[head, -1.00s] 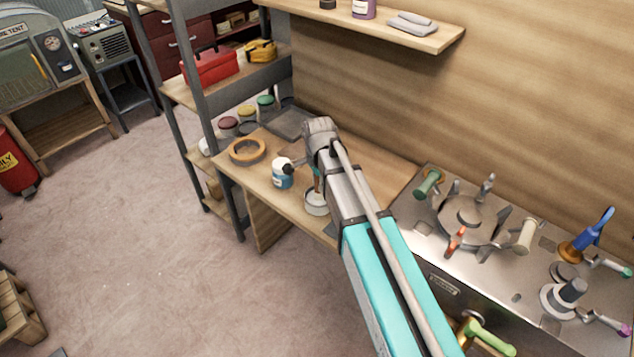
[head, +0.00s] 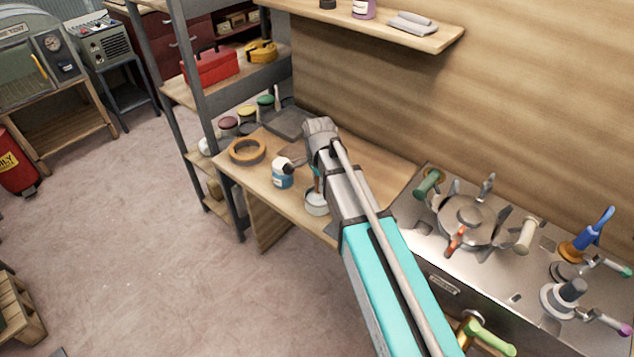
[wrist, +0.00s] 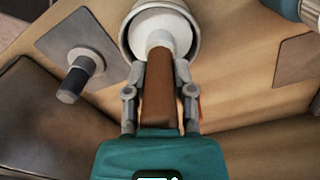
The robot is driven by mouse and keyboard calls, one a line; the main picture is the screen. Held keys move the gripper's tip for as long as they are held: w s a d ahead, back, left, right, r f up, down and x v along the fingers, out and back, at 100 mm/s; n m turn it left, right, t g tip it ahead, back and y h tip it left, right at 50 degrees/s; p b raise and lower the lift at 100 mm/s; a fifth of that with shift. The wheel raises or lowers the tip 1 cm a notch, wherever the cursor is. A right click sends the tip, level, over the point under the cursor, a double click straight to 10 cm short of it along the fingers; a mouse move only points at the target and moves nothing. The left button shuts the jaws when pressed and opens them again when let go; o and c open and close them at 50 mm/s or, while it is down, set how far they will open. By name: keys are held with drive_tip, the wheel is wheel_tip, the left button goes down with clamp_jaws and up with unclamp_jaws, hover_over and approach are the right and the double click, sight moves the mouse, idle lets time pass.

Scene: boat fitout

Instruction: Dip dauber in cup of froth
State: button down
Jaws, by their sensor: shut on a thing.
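The dauber has a brown handle (wrist: 158,95) and a pale end. My gripper (wrist: 160,88) is shut on the handle, one finger on each side. The round cup (wrist: 127,38) lies straight beyond the fingers, with white inside. The dauber's pale end (wrist: 158,38) is over or in the cup's mouth; where it meets the white froth is hard to tell. In the head view the cup (head: 315,205) stands on the wooden bench beside my arm, the dauber's handle (head: 317,183) above it.
A blue and white jar (head: 282,177) stands just left of the cup, with a tape ring (head: 247,151) farther left. A metal stove top (head: 520,262) with burner parts lies to the right. A grey plate with a knobbed post (wrist: 80,72) is left of the gripper in the wrist view.

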idle(0.3)
drive_tip(key=shift+r+p, duration=3.5)
drive_tip(key=shift+p, duration=0.05)
drive_tip(key=shift+r+p, duration=1.1)
